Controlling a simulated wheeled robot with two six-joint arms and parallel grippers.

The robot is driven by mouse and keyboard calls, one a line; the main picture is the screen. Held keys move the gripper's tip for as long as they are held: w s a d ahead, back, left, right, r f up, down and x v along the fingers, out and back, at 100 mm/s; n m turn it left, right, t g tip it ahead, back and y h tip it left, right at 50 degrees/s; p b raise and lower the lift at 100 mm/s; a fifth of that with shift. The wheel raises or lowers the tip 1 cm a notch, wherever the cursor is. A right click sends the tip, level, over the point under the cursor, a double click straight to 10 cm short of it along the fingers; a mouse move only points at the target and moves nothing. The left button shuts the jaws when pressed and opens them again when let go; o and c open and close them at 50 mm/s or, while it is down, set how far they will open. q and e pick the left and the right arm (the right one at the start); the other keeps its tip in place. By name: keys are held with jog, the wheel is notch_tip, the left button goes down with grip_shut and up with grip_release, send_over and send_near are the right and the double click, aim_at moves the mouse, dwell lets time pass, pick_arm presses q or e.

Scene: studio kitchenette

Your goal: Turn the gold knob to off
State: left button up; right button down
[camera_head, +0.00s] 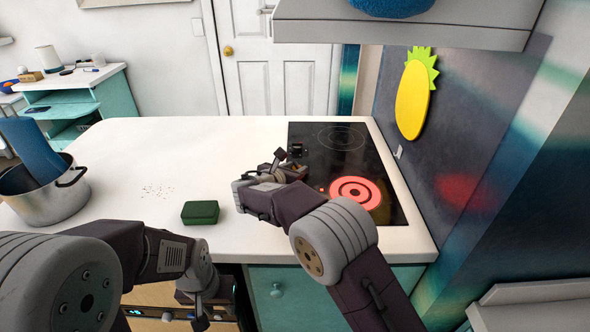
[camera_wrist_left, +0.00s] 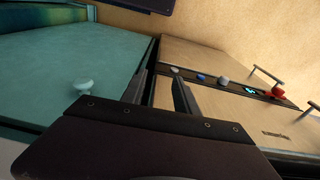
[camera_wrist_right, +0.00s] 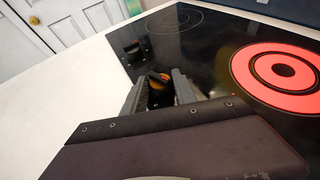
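A gold knob (camera_wrist_right: 158,83) stands on the black cooktop (camera_wrist_right: 215,45), seen in the right wrist view between the fingertips of my right gripper (camera_wrist_right: 163,88). The fingers stand apart around it; I cannot tell whether they touch it. In the head view my right gripper (camera_head: 285,168) is at the cooktop's left edge and hides most of the knob. One ring of the cooktop, the near burner (camera_head: 355,193), glows red. My left gripper (camera_wrist_left: 168,88) is open and empty in front of the oven panel below the counter.
A second, dark knob (camera_wrist_right: 133,50) sits farther back on the cooktop. A shelf (camera_head: 400,28) overhangs the cooktop.

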jog(key=n+y+b, duration=0.2)
jog(key=b, duration=0.1)
jog(key=d+n+y+b, duration=0.1)
jog(key=n+y+b, duration=0.1)
jog(key=y+b, duration=0.1)
jog(key=n+t+y+b, duration=0.1)
jog(key=n+y+b, duration=0.2)
jog(key=b, duration=0.1)
jog(key=shift+d+f+b, duration=0.15)
jog(key=shift+b, duration=0.15)
jog(key=shift+d+n+y+b, duration=0.1)
jog(key=shift+n+y+b, duration=0.55)
jog(key=shift+n+y, duration=0.3)
jog(key=shift+n+g+y, duration=0.4)
jog(key=shift+n+y, duration=0.05)
jog(key=shift+y, duration=0.2)
jog(key=shift+w+d+r+n+g+y+b, duration=0.1)
jog(key=shift+r+n+g+y+b, duration=0.25)
jog(key=shift+n+y, duration=0.35)
jog(key=shift+n+g+y+p, duration=0.55)
jog(key=shift+n+g+y, duration=0.4)
jog(key=shift+n+y, duration=0.35)
jog(key=shift+f, duration=0.1)
jog(key=c, duration=1)
grip_release()
